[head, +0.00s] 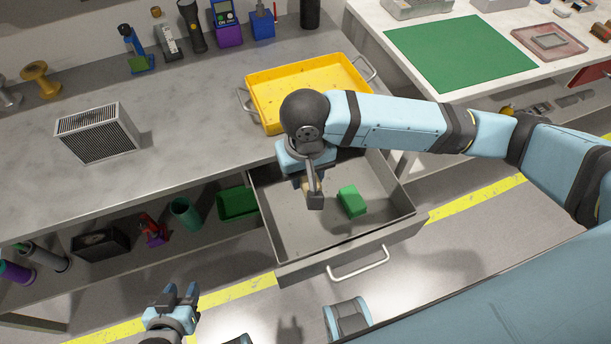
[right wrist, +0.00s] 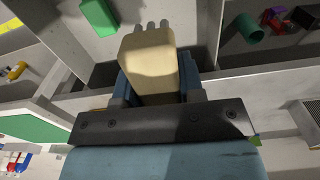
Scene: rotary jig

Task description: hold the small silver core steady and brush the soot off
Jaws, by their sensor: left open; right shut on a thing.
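The silver core (head: 95,135) is a finned box on the grey bench at the left, with dark and brownish patches on its top. Part of a grille-like box, apparently the core, shows at the right edge of the right wrist view (right wrist: 306,122). My right gripper (head: 313,190) is over the open drawer (head: 283,222), shut on a tan block-shaped thing (right wrist: 149,65) with grey rounded tips, perhaps the brush. Its tips point down into the drawer. My left gripper (head: 180,294) is open and empty, low in front of the bench, away from the core.
A green block (head: 351,201) lies in the drawer beside my right gripper. A yellow tray (head: 262,118) sits on the bench behind it. Bottles and tools line the bench's back. A shelf below holds a teal cup (head: 185,213) and a green bin (head: 236,204). Bench around the core is clear.

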